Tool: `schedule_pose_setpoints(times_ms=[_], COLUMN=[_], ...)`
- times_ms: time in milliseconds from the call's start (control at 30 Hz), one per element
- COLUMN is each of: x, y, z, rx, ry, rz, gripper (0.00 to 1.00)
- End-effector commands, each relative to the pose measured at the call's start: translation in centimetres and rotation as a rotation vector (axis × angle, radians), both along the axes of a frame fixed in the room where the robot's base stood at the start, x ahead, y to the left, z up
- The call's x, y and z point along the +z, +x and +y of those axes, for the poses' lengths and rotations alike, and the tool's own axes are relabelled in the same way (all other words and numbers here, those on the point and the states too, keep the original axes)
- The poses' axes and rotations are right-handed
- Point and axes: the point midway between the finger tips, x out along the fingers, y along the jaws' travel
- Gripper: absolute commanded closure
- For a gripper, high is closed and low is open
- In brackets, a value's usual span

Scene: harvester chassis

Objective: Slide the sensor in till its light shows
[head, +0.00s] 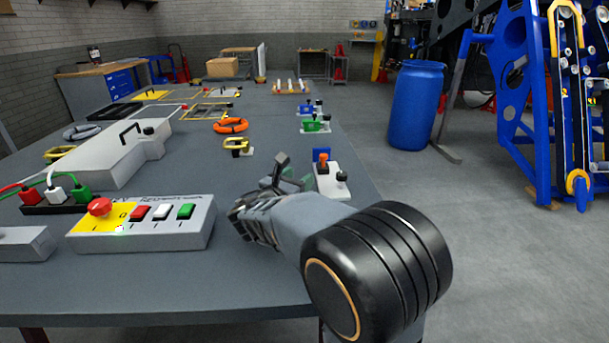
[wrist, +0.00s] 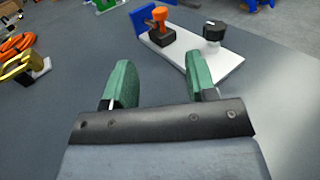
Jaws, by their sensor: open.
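A white base plate (head: 328,185) stands on the table beyond my gripper. It carries an orange-topped piece in a dark block (wrist: 160,26) and a black knob (wrist: 214,31). I cannot tell for certain which part is the sensor, and no lit light shows on it. My gripper (wrist: 160,82) is open, with its two green fingers apart and nothing between them. In the wrist view the plate lies just past the fingertips, the right finger overlapping its near edge. In the head view my gripper (head: 286,174) is left of the plate, partly hidden by my wrist.
A control box (head: 142,236) with a red mushroom button and coloured buttons stands to the left. Green (head: 314,124) and blue (head: 306,110) fixtures stand farther back. Bare table surrounds the plate's near side.

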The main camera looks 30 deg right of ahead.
Motion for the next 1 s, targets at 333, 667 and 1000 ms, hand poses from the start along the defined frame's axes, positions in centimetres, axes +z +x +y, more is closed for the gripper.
schedule_pose_setpoints(times_ms=[333, 667, 1000], x=[-0.7, -0.3, -0.3], y=[0.7, 2.4, 5.6], z=[-1.5, -4.8, -10.5], rx=[-0.005, -0.005, -0.003], ry=[0.001, 0.000, 0.000], rz=[-0.003, 0.000, 0.000], gripper=[0.48, 0.48, 0.48])
